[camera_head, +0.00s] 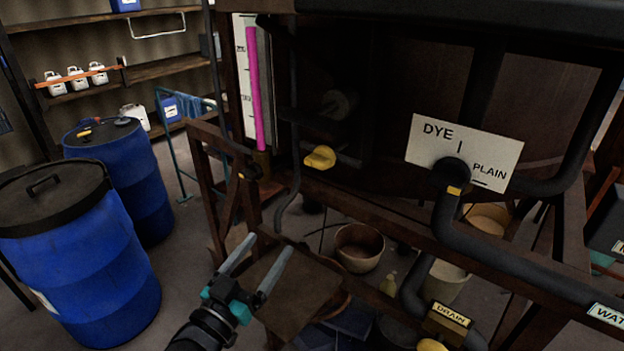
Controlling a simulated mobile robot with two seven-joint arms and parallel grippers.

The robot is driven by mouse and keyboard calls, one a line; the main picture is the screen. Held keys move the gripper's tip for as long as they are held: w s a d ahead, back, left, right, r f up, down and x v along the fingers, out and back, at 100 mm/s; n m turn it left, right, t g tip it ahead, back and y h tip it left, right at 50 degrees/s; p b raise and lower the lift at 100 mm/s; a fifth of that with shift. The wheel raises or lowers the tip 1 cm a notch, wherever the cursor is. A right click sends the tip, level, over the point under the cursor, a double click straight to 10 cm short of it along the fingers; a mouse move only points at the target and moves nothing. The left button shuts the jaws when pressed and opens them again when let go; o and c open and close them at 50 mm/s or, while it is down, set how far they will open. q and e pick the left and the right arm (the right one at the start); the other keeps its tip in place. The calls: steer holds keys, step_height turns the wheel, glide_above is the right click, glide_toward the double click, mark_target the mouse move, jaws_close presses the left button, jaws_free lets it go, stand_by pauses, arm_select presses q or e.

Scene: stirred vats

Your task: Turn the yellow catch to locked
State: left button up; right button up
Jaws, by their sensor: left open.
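A yellow knob-like catch (319,157) sits on the dark vat frame, on a short pipe just right of the pink gauge column. I cannot read a locked mark beside it. Another yellow handle (431,345) shows at the bottom edge, below the DRAIN label (450,314); I cannot tell for sure which one the task means. My left gripper (269,245) is open and empty, its two grey fingers pointing up. It appears below and left of the upper yellow catch, apart from it. My right gripper is not in view.
A rusty frame rail (400,217) and dark pipes (500,262) cross the right side. A DYE/PLAIN sign (463,145) has a valve before it. Blue drums (80,262) stand at left. A bucket (359,247) stands under the frame. A brown board (300,290) lies beside my gripper.

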mark_target(317, 158)
arm_select(q)
step_height(317, 158, up, 11)
steer(key=s+d+m+h, duration=0.2)
steer(key=d+m+h, duration=0.1)
steer(key=h, duration=0.2)
steer(key=p+x, duration=0.1)
steer(key=x, duration=0.8)
steer(key=p+x, duration=0.1)
steer(key=x, duration=0.4)
steer(key=shift+w+r+p, duration=0.15)
steer(key=shift+r+p, duration=0.2)
steer(key=shift+r, duration=0.05)
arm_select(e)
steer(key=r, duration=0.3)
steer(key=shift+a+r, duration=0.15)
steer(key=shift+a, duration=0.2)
arm_select(q)
jaws_close()
